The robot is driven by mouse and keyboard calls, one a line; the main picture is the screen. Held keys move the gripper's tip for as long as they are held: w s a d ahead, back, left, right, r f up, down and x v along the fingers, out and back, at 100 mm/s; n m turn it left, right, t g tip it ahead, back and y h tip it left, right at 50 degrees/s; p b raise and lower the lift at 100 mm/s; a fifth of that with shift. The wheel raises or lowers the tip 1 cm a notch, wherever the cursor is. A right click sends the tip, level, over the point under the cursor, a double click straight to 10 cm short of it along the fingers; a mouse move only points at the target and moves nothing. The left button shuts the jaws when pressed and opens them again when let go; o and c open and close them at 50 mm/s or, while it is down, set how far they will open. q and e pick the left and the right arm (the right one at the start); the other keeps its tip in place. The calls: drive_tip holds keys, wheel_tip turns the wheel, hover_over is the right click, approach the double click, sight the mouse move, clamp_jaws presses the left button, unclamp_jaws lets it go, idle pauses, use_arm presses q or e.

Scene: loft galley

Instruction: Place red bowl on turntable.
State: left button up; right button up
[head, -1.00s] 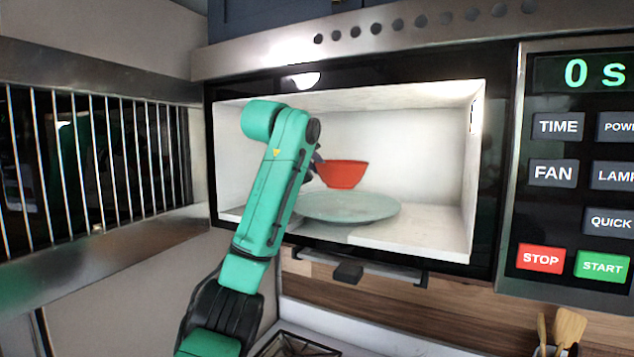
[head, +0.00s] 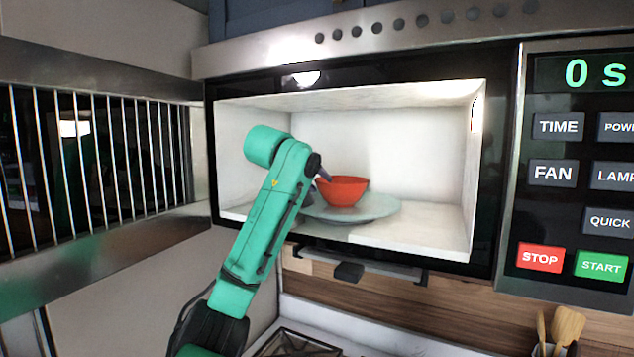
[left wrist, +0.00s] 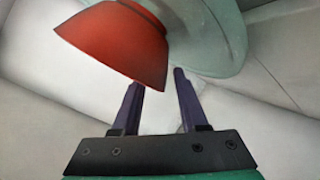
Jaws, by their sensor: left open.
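I cannot tell whether a finger still touches the bowl. My right gripper is in no view.
The microwave's white walls (head: 420,135) enclose the turntable, with free room right of it. A handle (head: 348,272) sits below the opening. The control panel (head: 580,215) is at right, a barred rack (head: 95,165) at left, and wooden utensils (head: 565,328) stand at lower right.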

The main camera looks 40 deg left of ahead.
use_arm(q)
drive_tip(key=shift+s+d+r+b, duration=0.1)
drive_tip(key=shift+s+r+b, duration=0.05)
drive_tip(key=shift+s+b, duration=0.3)
drive_tip(key=b+v, duration=0.3)
drive_tip(key=v, duration=0.8)
drive_tip(key=shift+b, duration=0.3)
